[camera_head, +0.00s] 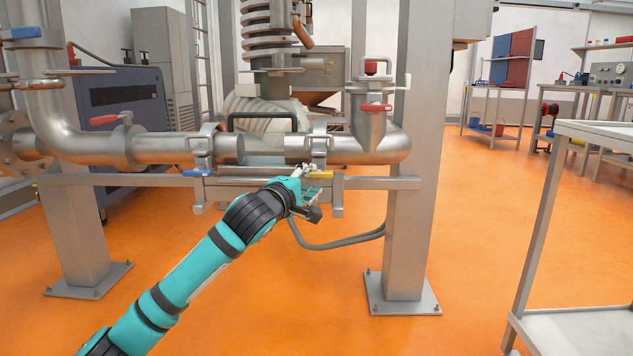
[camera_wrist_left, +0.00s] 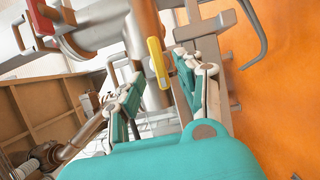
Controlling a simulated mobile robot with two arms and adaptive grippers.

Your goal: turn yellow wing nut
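The yellow wing nut (camera_head: 320,174) sits below the clamp on the right part of the steel pipe. It also shows in the left wrist view (camera_wrist_left: 157,62) as a long yellow bar. My left gripper (camera_head: 306,169) is beside it, just to its left in the head view. In the left wrist view my left gripper (camera_wrist_left: 158,74) is open, with its two teal fingers apart and the yellow wing nut in line with the gap between their tips. I cannot tell whether either finger touches it. My right gripper is in neither view.
A blue wing nut (camera_head: 196,172) sits under the left clamp. The steel pipe (camera_head: 164,148) runs above a horizontal beam (camera_head: 381,183), near a thick post (camera_head: 417,150). A black handle (camera_head: 262,117) stands behind the pipe. A grey table (camera_head: 600,134) is at the right. Orange floor lies open between.

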